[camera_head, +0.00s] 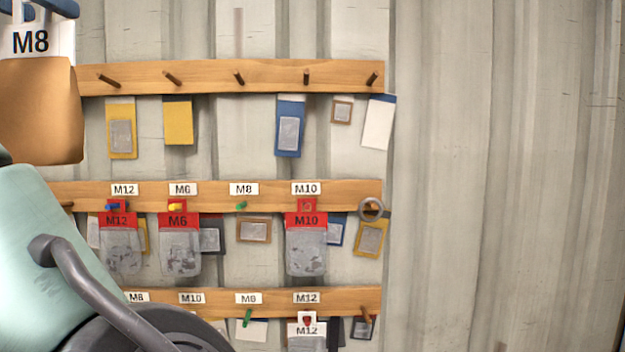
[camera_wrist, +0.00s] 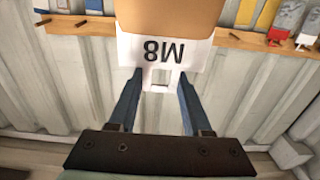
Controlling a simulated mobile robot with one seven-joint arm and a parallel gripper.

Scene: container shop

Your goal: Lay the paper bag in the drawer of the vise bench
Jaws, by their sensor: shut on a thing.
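The paper bag (camera_head: 38,112) is brown with a white header marked M8, and hangs upright at the upper left of the head view, cut off by the edge. In the wrist view, the bag (camera_wrist: 170,14) is at the top, its M8 header upside down. My gripper (camera_wrist: 160,78) is shut on the white header, near its hang hole, with one blue finger at each side. The blue fingers of my gripper (camera_head: 36,8) also show at the top left of the head view. The vise bench and its drawer are in neither view.
Wooden peg rails (camera_head: 230,77) run across a corrugated wall. Red-topped bags, such as the M10 bag (camera_head: 306,245), hang from the middle rail, with a metal ring (camera_head: 371,200) at its right end. The wall (camera_head: 500,170) at right is bare.

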